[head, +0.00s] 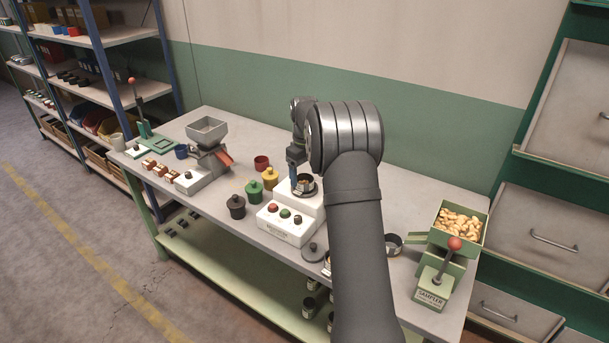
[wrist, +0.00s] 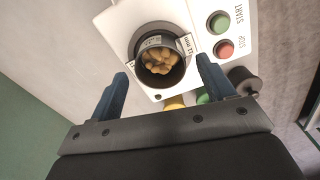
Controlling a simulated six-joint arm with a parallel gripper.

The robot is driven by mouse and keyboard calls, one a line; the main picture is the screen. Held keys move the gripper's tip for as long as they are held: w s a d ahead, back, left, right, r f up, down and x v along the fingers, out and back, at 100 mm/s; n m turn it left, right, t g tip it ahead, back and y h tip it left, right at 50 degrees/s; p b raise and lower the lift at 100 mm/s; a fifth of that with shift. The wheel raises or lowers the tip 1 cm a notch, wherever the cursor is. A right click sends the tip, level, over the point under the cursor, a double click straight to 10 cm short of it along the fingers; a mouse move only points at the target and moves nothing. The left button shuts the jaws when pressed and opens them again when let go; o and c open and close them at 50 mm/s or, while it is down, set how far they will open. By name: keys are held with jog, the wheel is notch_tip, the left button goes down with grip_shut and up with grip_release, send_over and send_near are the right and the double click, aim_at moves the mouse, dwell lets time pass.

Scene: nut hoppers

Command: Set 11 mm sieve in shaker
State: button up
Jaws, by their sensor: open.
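The white shaker (head: 283,227) stands mid-table with red and green buttons; its housing (wrist: 210,10) fills the upper part of the wrist view. The sieve (wrist: 160,62), a dark-walled cup with a pale label that seems to read 11 mm, sits upright in the shaker's round seat with nuts inside. It also shows in the head view (head: 306,186), partly hidden by my arm. My gripper (wrist: 162,68) is open, its two blue fingers on either side of the sieve with visible gaps. One blue finger (head: 294,172) shows in the head view beside the sieve.
Black, green, yellow and red pots stand left of the shaker, near a grey hopper (head: 207,130). A grey lid (head: 314,252) and a dark ring-like cup (head: 392,244) lie near my arm. The green sampler (head: 440,270) with nuts stands at the right end.

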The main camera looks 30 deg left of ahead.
notch_tip(320, 180, up, 11)
jog(key=shift+r, duration=0.2)
jog(key=shift+f, duration=0.1)
notch_tip(320, 180, down, 12)
jog(key=shift+r, duration=1.95)
